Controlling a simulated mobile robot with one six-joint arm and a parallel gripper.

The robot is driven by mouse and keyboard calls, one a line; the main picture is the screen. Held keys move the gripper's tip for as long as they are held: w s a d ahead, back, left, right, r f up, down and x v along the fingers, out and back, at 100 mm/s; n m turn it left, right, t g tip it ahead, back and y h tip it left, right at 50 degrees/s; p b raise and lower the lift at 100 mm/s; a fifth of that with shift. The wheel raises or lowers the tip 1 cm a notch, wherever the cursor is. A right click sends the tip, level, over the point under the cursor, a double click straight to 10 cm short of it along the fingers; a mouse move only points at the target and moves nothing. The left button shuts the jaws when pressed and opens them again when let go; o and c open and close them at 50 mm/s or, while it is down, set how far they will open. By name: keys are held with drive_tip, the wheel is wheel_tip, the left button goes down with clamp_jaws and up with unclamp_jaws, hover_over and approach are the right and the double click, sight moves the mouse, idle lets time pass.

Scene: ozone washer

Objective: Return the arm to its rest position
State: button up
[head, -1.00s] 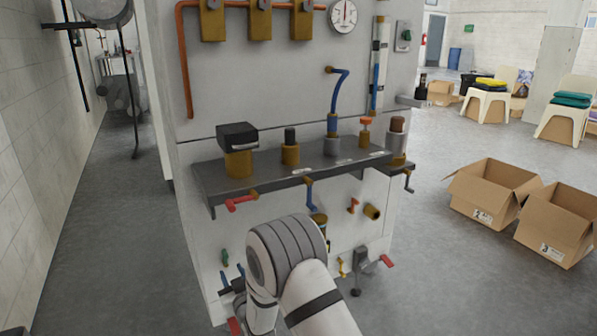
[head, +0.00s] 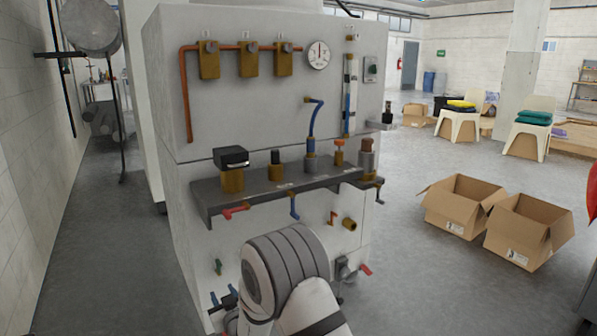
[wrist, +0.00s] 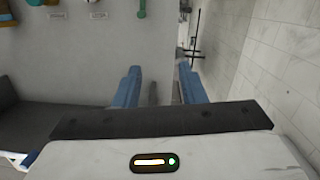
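My arm (head: 287,270) rises from the bottom of the head view, in front of the ozone washer panel (head: 215,105). Its striped grey joint covers part of the panel's lower front. My gripper is hidden in the head view. In the wrist view my gripper (wrist: 158,88) shows two blue fingers standing apart with nothing between them. Past the fingers are the grey panel side and a pale tiled wall (wrist: 270,50).
The panel's dark shelf (head: 270,190) carries several brass fittings, with red and blue handles below it. Two open cardboard boxes (head: 462,205) stand on the floor at right. Chairs (head: 460,120) stand farther back. The floor between is clear.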

drive_tip(key=s+d+r+m+g+h+p, duration=0.25)
drive_tip(key=d+r+p, duration=0.65)
drive_tip(key=r, duration=0.5)
drive_tip(key=s+d+r+m+g+h+p, duration=0.1)
drive_tip(key=s+d+r+g+h+p, duration=0.15)
drive_tip(key=d+r+p, duration=0.7)
drive_tip(key=s+d+r+m+g+h+p, duration=0.1)
drive_tip(key=s+d+r+p, duration=0.3)
drive_tip(key=s+r, duration=0.4)
drive_tip(key=s+d+r+m+g+h+p, duration=0.1)
drive_tip(key=s+d+r+g+p, duration=0.2)
drive_tip(key=s, duration=0.8)
drive_tip(key=s+d+r+m+g+h+p, duration=0.1)
drive_tip(key=s+d+r+m+g+p, duration=0.1)
drive_tip(key=s+d+r+p, duration=0.5)
drive_tip(key=s+d+r+g, duration=0.1)
drive_tip(key=s+d+r, duration=0.1)
drive_tip(key=r, duration=0.4)
drive_tip(key=shift+s+d+r, duration=0.2)
drive_tip(key=shift+s+d, duration=0.1)
drive_tip(key=shift+d, duration=0.3)
